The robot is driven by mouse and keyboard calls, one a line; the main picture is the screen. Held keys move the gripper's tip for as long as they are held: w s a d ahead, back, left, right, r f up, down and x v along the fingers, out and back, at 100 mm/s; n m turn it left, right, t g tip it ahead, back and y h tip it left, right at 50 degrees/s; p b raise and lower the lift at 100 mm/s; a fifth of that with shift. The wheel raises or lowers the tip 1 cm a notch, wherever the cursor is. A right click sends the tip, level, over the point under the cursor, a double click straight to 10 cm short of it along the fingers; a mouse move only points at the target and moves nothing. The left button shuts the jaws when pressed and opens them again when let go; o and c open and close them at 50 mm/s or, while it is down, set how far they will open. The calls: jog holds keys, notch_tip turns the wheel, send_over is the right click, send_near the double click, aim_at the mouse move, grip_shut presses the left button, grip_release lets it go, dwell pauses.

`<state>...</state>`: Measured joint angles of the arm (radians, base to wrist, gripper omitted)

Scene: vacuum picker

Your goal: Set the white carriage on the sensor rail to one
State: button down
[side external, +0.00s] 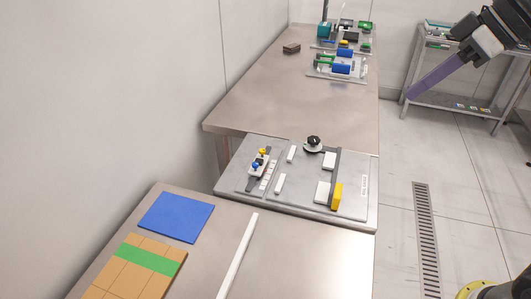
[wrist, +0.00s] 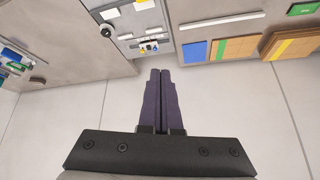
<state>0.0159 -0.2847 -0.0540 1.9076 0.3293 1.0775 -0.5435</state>
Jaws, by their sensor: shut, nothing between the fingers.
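The white carriage (side external: 259,170) sits on a dark rail (side external: 251,184) at the left of a grey panel (side external: 325,218). In the wrist view the carriage (wrist: 149,52) shows near the panel's edge, just beyond the fingertips. My gripper (side external: 408,95) has long purple fingers, pressed together and empty. It is up in the air at the upper right, well away from the panel. It also shows in the wrist view (wrist: 160,71).
The panel also carries a black round knob (side external: 313,143), white blocks (side external: 323,192) and a yellow block (side external: 336,197). A front table holds a blue mat (side external: 174,217) and a white bar (side external: 238,256). Parts boards (side external: 337,68) stand behind; a shelf cart (side external: 455,100) stands at right.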

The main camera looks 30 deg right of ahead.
jog(key=w+a+f+n+g+y, duration=0.1)
jog(key=w+a+f, duration=0.15)
jog(key=w, duration=0.95)
jog(key=w+a+f+n+g+y, duration=0.1)
jog(key=w+f+y, duration=0.15)
jog(key=w, duration=0.85)
jog(key=w+f+g, duration=0.1)
jog(key=w+f, duration=0.3)
jog(key=f, duration=0.6)
jog(key=w+d+f+g, duration=0.1)
jog(key=w+f, duration=0.4)
jog(key=f, duration=0.5)
jog(key=shift+d+m, duration=0.15)
jog(key=shift+m, duration=0.25)
jog(key=shift+f, duration=0.1)
